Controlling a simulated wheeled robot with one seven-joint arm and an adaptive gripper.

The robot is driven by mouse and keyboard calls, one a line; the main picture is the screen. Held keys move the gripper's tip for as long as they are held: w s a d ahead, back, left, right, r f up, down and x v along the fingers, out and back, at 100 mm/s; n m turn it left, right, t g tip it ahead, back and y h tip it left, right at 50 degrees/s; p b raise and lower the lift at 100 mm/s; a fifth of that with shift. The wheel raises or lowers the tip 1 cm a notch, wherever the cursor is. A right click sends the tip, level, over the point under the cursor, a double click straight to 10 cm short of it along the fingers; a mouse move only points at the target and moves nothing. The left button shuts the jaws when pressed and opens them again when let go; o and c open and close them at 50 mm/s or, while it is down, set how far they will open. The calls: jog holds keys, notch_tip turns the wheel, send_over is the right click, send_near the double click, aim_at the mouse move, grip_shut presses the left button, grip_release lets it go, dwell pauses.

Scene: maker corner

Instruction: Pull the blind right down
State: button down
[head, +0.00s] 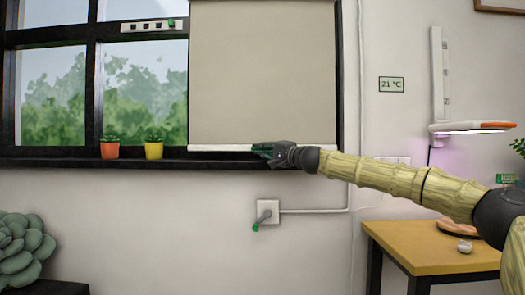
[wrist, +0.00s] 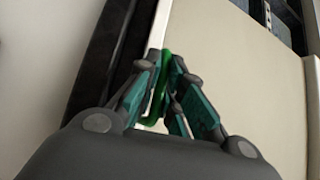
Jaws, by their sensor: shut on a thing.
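The beige roller blind (head: 262,75) covers the right part of the window and hangs down to about the sill. Its white bottom bar (head: 225,148) lies along the dark window sill (head: 60,160); I cannot tell whether they touch. My gripper (head: 262,152) is at the middle of the bar. In the wrist view, my gripper (wrist: 162,85) is shut on a green pull tab (wrist: 155,105) at the bar, with the blind (wrist: 235,65) to the right. The tab is partly hidden by the fingers.
An orange pot (head: 110,150) and a yellow pot (head: 154,150) stand on the sill left of the blind.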

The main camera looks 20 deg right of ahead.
jog(key=shift+a+f, duration=0.1)
jog(key=shift+f, duration=0.3)
jog(key=c, duration=1.5)
grip_release()
jog(key=shift+c, duration=0.2)
jog(key=shift+r, duration=0.1)
jog(key=v, duration=1.2)
jog(key=shift+r, duration=0.1)
